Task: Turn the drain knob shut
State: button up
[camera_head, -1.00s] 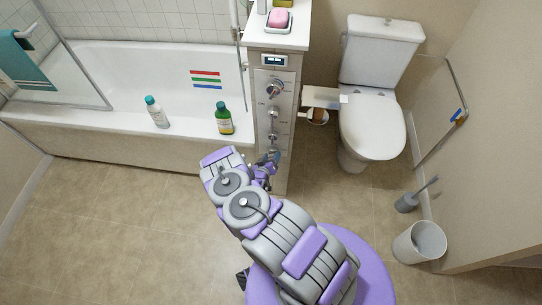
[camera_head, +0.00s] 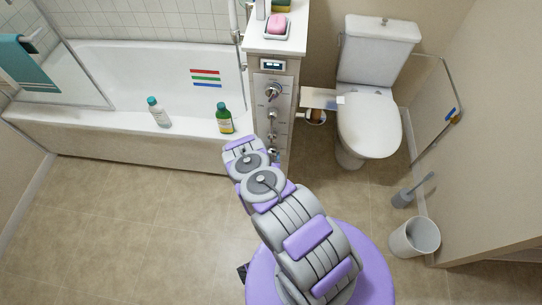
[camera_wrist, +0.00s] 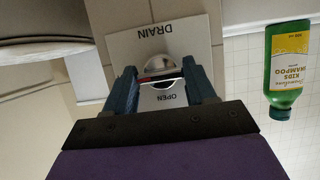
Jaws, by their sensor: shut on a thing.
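The drain knob (camera_wrist: 162,66) is a shiny metal knob on a pale plate (camera_wrist: 190,40) marked DRAIN and OPEN. The wrist view shows the lettering upside down. My gripper (camera_wrist: 163,78) has a dark blue finger on each side of the knob and is shut on it. A small red mark shows beside the knob, and its lower part is partly hidden between the fingers. In the head view my arm reaches the low part of the control panel (camera_head: 285,100), and the arm mostly hides the gripper and drain knob there.
Other knobs (camera_head: 273,91) sit higher on the panel. A green shampoo bottle (camera_head: 224,118) and a white bottle with a teal cap (camera_head: 158,112) stand on the bathtub rim (camera_head: 190,139). The toilet (camera_head: 368,125), brush (camera_head: 405,196) and bin (camera_head: 414,237) are right. Floor is clear at left.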

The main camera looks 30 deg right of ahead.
jog(key=shift+a+f, duration=0.1)
jog(key=o, duration=1)
jog(key=shift+o, duration=0.2)
jog(key=p+v, duration=0.2)
jog(key=v, duration=1.5)
jog(key=shift+p, duration=0.3)
jog(key=shift+s, duration=0.15)
